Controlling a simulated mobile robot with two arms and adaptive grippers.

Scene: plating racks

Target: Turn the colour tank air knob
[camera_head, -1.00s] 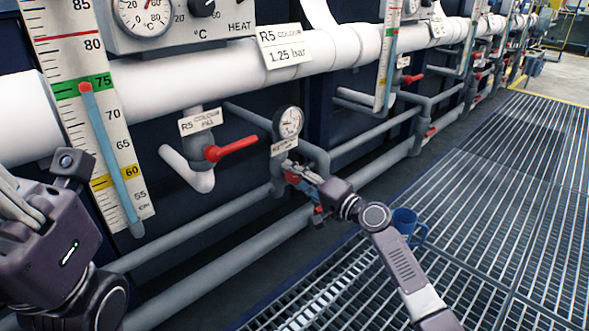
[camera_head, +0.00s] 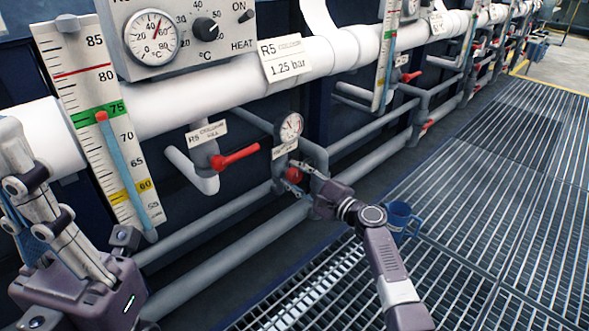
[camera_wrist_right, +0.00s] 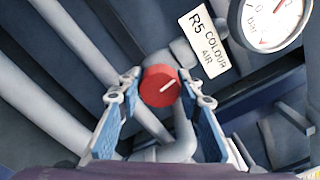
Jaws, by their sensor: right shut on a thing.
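The red round air knob (camera_head: 293,174) sits on the grey pipe below a small pressure gauge (camera_head: 291,127). In the right wrist view the knob (camera_wrist_right: 160,86) shows a white pointer line slanting up to the right. A label reading R5 COLOUR AIR (camera_wrist_right: 204,40) is beside it. My right gripper (camera_head: 289,178) has its fingers on either side of the knob and is shut on it; in the wrist view the fingertips (camera_wrist_right: 162,88) flank its rim. My left gripper (camera_head: 35,205) is at the left, before the level scale; its finger spacing is unclear.
A red-handled fill valve (camera_head: 234,157) is left of the gauge. A level scale (camera_head: 112,150) and a heat control box (camera_head: 185,35) are farther left. Open grating (camera_head: 500,200) lies to the right.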

